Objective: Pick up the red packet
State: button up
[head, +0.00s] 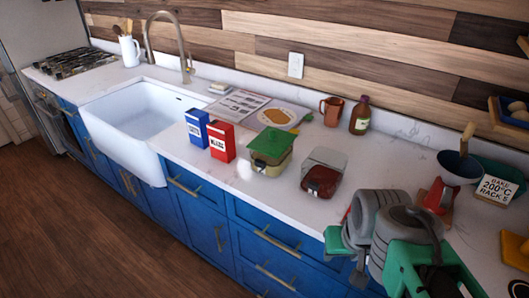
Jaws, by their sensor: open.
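The red packet (222,141) stands upright on the white counter, close beside a blue packet (197,128) on its left. Both have white lettering that is too small to read well. My arm comes in at the lower right, over the front edge of the counter. My gripper (345,241) is at the lower end of the arm, partly hidden by grey and green arm parts. It is well to the right of the red packet and touches neither packet. Its fingertips are hard to make out. Nothing visible is held in it.
A green-lidded container (270,151) and a clear container with dark red contents (322,176) stand between the red packet and my arm. A white sink (140,118) lies left. An open magazine (238,105), a copper mug (332,110) and a bottle (360,116) are behind.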

aim_at(220, 134)
jog(key=z, duration=0.05)
jog(key=k, duration=0.4)
jog(key=u, duration=2)
jog(key=i, duration=1.95)
jog(key=z, duration=0.3)
